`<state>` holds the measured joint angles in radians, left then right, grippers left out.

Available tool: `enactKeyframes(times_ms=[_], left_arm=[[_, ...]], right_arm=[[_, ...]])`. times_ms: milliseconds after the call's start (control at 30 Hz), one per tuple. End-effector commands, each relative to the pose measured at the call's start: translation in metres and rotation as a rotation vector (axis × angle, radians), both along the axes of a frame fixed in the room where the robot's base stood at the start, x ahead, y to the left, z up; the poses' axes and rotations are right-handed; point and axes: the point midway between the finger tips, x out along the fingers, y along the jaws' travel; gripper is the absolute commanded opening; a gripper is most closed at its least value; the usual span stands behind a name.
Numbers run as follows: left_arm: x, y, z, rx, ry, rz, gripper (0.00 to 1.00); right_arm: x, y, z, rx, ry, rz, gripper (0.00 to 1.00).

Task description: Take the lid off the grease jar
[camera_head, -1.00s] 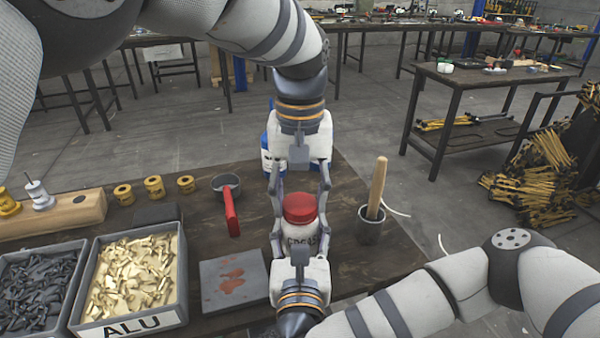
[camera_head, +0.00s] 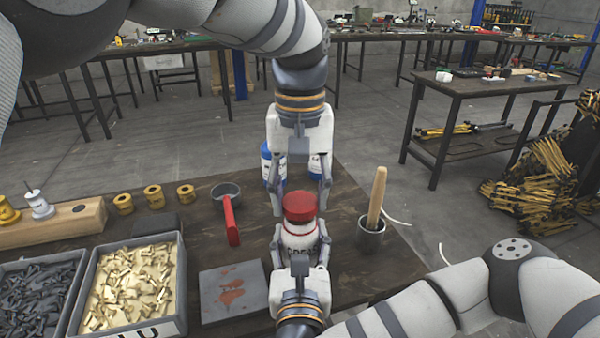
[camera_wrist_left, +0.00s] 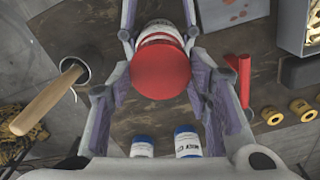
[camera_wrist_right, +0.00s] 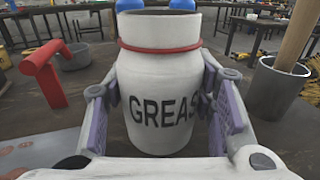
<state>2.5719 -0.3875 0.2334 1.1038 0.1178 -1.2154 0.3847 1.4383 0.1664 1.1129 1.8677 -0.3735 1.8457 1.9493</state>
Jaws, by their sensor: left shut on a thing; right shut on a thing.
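The white grease jar (camera_head: 299,241) is upright in front of me, with dark lettering and a red band at its neck. It fills the right wrist view (camera_wrist_right: 160,95), where its uncovered mouth shows at the top. The red lid (camera_head: 299,206) is just above the jar, apart from it; it looks large in the left wrist view (camera_wrist_left: 160,70). My left gripper (camera_head: 300,205) is shut on the lid from the far side. My right gripper (camera_head: 300,243) is shut around the jar body from the near side. I cannot tell whether the jar touches the bench.
A cup with a wooden-handled tool (camera_head: 371,240) stands close right. Blue-capped bottles (camera_wrist_left: 187,142) stand behind the jar. A parts bin (camera_head: 175,290) is at the front left.

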Motion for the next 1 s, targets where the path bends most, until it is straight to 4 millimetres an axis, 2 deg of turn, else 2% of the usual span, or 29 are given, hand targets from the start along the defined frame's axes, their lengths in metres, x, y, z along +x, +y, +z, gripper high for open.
enactKeyframes(times_ms=[100,200,467,500,567,867,1000], left_arm=[[0.001,0.000,0.021,-0.002,-0.005,0.001,0.12],[0.001,0.000,0.033,-0.002,-0.004,0.000,0.12],[0.000,0.000,0.038,-0.001,-0.001,0.000,0.12],[0.000,0.000,0.037,-0.001,-0.001,0.000,0.12],[0.000,0.000,0.037,0.000,-0.001,0.000,0.12],[0.000,0.000,0.037,0.000,-0.001,0.000,0.12],[0.000,0.000,0.037,0.000,-0.001,0.000,0.12]], right_arm=[[0.000,0.000,-0.001,-0.002,0.001,-0.001,0.00],[0.000,0.000,-0.001,-0.002,0.001,-0.001,0.00],[0.000,0.000,-0.001,-0.001,0.001,-0.001,0.00],[0.000,0.000,-0.001,-0.001,0.001,-0.001,0.59],[0.000,0.000,-0.001,-0.001,0.001,-0.001,0.73],[0.000,0.000,0.000,-0.001,0.001,0.000,0.74],[-0.017,0.001,-0.001,-0.001,0.004,0.003,0.74]])
